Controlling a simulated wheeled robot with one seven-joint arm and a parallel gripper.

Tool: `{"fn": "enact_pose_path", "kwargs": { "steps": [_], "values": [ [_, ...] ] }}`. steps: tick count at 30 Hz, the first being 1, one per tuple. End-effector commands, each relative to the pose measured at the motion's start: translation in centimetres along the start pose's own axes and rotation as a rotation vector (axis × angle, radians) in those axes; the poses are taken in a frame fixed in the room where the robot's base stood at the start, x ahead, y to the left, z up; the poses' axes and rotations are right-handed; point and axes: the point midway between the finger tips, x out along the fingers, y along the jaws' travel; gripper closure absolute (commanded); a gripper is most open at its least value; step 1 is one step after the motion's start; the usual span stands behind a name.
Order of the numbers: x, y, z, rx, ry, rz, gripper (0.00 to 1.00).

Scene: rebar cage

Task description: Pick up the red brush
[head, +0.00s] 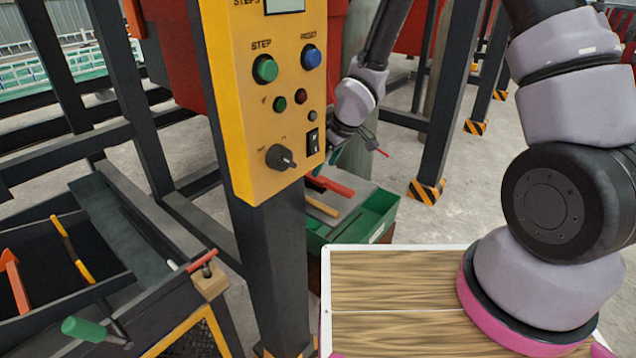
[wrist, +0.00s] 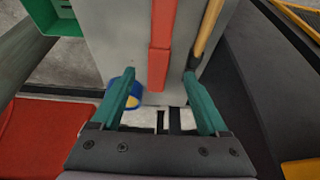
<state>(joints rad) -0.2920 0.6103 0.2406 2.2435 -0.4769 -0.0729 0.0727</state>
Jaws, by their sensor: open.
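A long red bar, which looks like the red brush (wrist: 162,45), lies on a grey surface in the wrist view. Its near end points toward my gripper (wrist: 158,76). In the head view a red piece (head: 333,186) shows at the green box, partly hidden by the yellow panel. My gripper is open, its two teal fingers on either side of the red bar's near end in the picture. I see no contact, and the height gap cannot be told. In the head view my gripper is mostly hidden behind the panel.
A wooden handle (wrist: 209,30) lies close to the right of the red bar. A blue and yellow round thing (wrist: 121,88) is by the left finger. The yellow control panel (head: 262,100) and its dark post stand before the green box (head: 376,216). A tool tray (head: 60,262) is at left.

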Motion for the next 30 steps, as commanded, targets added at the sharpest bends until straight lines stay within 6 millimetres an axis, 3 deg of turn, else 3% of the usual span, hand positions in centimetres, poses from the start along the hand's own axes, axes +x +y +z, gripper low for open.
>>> {"fn": "enact_pose_path", "kwargs": {
  "steps": [8,16,25,26,30],
  "values": [
    [2.6,0.1,0.0,0.001,-0.002,0.001,0.22],
    [6.5,0.2,-0.1,0.002,-0.002,0.001,0.22],
    [7.1,0.3,-0.1,0.002,0.000,0.002,0.22],
    [7.1,0.3,-0.1,0.002,0.000,0.002,0.26],
    [7.1,0.3,-0.1,0.002,0.000,0.002,0.80]
  ]
}}
